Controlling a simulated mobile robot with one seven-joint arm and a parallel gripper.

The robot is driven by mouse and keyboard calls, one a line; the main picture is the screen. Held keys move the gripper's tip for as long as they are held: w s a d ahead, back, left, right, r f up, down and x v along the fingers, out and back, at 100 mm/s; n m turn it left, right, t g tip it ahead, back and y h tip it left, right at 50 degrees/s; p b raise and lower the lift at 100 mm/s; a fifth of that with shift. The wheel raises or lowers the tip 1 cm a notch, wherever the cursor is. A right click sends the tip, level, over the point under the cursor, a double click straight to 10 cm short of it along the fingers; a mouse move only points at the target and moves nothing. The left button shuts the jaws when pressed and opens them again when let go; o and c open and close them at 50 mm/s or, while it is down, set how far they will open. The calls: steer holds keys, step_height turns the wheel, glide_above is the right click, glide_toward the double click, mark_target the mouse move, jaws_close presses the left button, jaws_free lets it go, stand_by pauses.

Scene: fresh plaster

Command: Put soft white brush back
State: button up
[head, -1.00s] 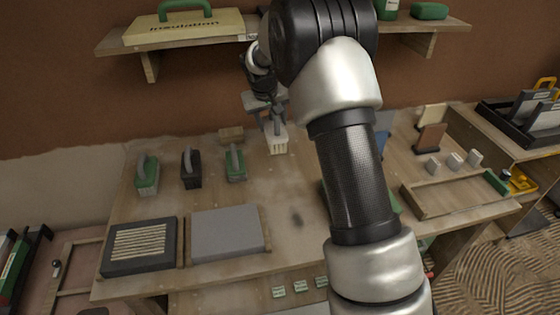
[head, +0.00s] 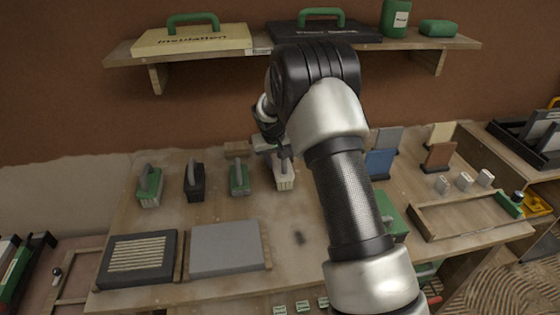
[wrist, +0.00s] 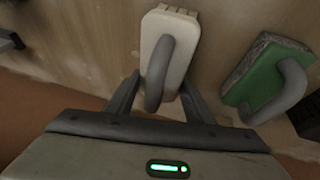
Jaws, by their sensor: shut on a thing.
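The soft white brush (head: 284,179) has a pale block, white bristles and a grey loop handle. It is at the right end of a row of brushes at the back of the workbench (head: 290,262). My gripper (head: 284,152) is over it from behind and above. In the wrist view the white brush (wrist: 172,45) lies between the two fingers of my gripper (wrist: 160,98), which are shut on its grey handle. The brush looks upright, at or very near the bench top; I cannot tell whether its bristles touch.
A green brush (head: 240,179), a black brush (head: 194,181) and another green brush (head: 149,186) stand to the left. A grey pad (head: 226,248) and a dark framed tray (head: 112,276) lie in front. A wall shelf (head: 123,55) with cases hangs above. Upright panels (head: 380,163) stand right.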

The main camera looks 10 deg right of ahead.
steer(key=shift+f, duration=0.1)
steer(key=shift+f, duration=0.2)
steer(key=o, duration=1)
